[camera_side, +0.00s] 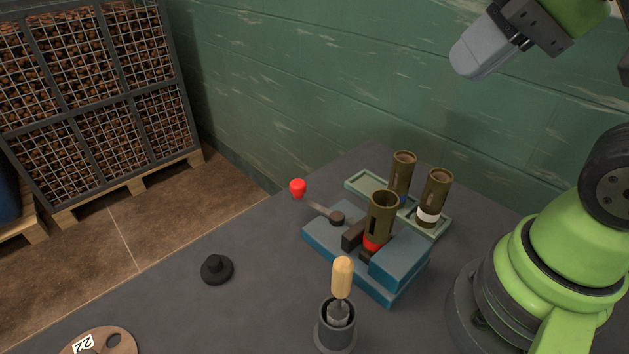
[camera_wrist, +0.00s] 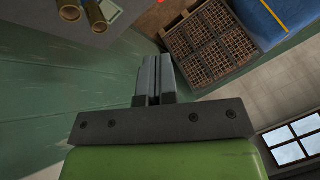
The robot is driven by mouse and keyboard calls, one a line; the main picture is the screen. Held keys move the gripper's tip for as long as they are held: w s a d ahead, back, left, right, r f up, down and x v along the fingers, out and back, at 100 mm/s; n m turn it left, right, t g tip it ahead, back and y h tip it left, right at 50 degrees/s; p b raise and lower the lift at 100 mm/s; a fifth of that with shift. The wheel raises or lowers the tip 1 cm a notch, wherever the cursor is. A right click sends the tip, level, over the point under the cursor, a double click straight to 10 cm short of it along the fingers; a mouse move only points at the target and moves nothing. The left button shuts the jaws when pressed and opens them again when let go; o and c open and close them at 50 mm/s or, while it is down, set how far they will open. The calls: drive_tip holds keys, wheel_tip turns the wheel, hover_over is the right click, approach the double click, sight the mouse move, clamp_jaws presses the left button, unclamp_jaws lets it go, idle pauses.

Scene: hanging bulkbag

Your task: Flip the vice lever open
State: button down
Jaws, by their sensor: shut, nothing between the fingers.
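The blue vice (camera_side: 398,262) stands on the grey table, with an olive, open-topped tube (camera_side: 381,218) upright between its jaws; a red band shows at the tube's foot. The vice lever (camera_side: 322,209) is a metal bar with a red knob (camera_side: 298,188), pointing out to the left from a dark pivot. My gripper (camera_side: 468,62) is high at the upper right in the side view, well above and apart from the vice. In the wrist view my gripper (camera_wrist: 154,65) has its two fingers shut together and empty.
A pale green tray (camera_side: 366,185) behind the vice holds two olive tubes. A wooden-handled tool (camera_side: 342,278) stands in a dark cup (camera_side: 335,333) in front. A black knob (camera_side: 216,269) and a round brown tag (camera_side: 106,341) lie left. Green wall behind; caged crates (camera_side: 98,85) on the floor.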

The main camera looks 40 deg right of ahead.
drive_tip(key=w+d+f+m+g+y, duration=0.1)
drive_tip(key=w+d+f+m+g, duration=0.1)
drive_tip(key=w+m, duration=0.35)
drive_tip(key=w+d+f+m+g+y, duration=0.2)
drive_tip(key=w+g, duration=0.1)
drive_tip(key=w, duration=0.6)
drive_tip(key=w+d+f+m+y, duration=0.2)
drive_tip(key=w+d+f+m, duration=0.1)
drive_tip(key=f, duration=0.4)
drive_tip(key=w+d+f+m+y, duration=0.2)
drive_tip(key=w+d+f+m, duration=0.1)
drive_tip(key=f, duration=0.5)
drive_tip(key=shift+w+d+m+g, duration=0.15)
drive_tip(key=shift+d+m+g, duration=0.25)
drive_tip(key=shift+d, duration=0.35)
drive_tip(key=x, duration=0.9)
drive_tip(key=shift+a+f, duration=0.25)
drive_tip(key=shift+a, duration=0.05)
drive_tip(key=a, duration=0.2)
drive_tip(key=shift+w+a+f, duration=0.1)
drive_tip(key=shift+a, duration=0.2)
drive_tip(key=shift+w+a, duration=0.1)
drive_tip(key=shift+a, duration=0.7)
